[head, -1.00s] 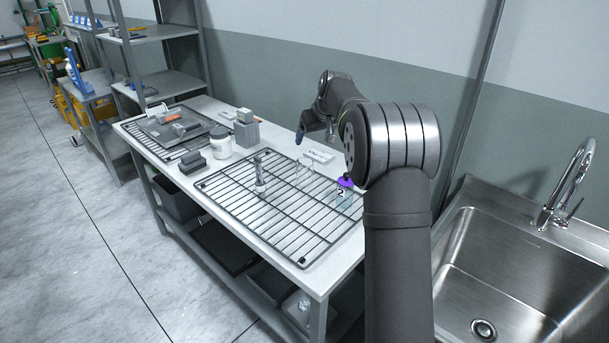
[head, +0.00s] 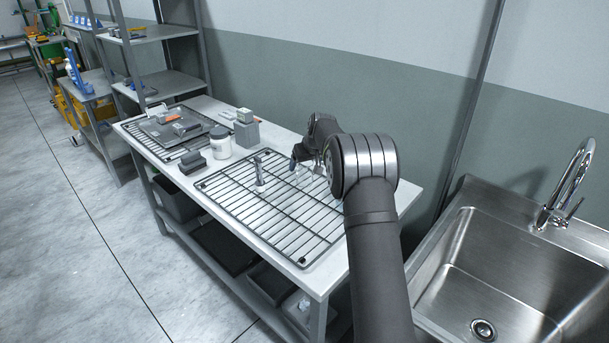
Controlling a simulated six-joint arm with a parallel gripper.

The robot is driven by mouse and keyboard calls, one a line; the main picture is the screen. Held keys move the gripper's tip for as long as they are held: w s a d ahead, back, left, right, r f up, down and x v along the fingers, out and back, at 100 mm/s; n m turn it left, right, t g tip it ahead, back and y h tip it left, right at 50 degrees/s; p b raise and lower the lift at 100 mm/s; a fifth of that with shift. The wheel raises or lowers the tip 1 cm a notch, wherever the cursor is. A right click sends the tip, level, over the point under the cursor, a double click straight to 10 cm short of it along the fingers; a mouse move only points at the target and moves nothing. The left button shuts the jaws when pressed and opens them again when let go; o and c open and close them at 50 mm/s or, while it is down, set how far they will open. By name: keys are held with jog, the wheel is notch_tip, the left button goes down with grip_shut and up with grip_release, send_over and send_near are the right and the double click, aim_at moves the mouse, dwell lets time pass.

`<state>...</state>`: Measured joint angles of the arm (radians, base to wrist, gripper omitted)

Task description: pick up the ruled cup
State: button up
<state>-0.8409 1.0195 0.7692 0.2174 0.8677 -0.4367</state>
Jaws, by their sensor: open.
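A small clear vessel (head: 302,173), which looks like the ruled cup, stands on the wire rack (head: 238,218) on the table. It is faint and partly hidden by my arm, and its ruling is too small to make out. My gripper (head: 294,166) is open and low over the rack, just beside the clear vessel's left upper side. I cannot tell whether they touch or whether the vessel is between the fingers.
A slim grey metal piece (head: 259,172) stands upright on the rack, left of my gripper. A white jar (head: 220,143), a grey block (head: 246,132) and dark blocks (head: 193,161) stand farther left. A sink (head: 500,265) is at right. The rack's front is clear.

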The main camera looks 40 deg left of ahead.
jog(key=shift+w+x, duration=0.2)
jog(key=shift+x, duration=1.05)
jog(key=shift+w+x, duration=0.2)
jog(key=shift+x, duration=1.05)
jog(key=shift+a+r, duration=0.1)
jog(key=shift+r, duration=0.05)
jog(key=c, duration=1.1)
jog(key=shift+r, duration=0.1)
